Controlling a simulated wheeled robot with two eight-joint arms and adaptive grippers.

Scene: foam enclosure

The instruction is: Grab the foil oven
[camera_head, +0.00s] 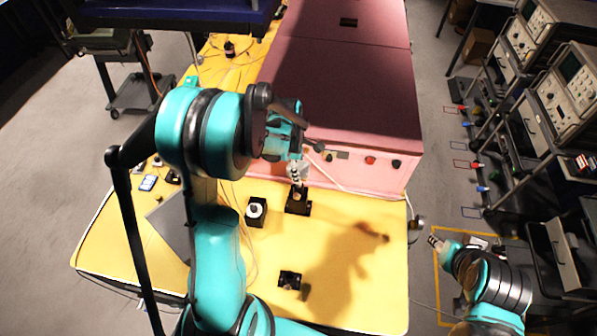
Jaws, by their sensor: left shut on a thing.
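A small silver, foil-like cylinder (298,170), which I take to be the foil oven, is upright at the front of the pink foam enclosure. It is just above a black block (298,205) on the yellow table; I cannot tell whether it touches the block. My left gripper (297,158) is at its top, shut on it, with the fingers partly hidden by the wrist. My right gripper (433,240) is off the table's right edge, away from the oven; its fingers are too small to read.
The pink enclosure (345,85) stands right behind the oven. A black block with a white round top (256,211) and a small black part (289,281) are on the yellow table (375,300). The table's front right is clear. Racks with instruments (570,80) stand at right.

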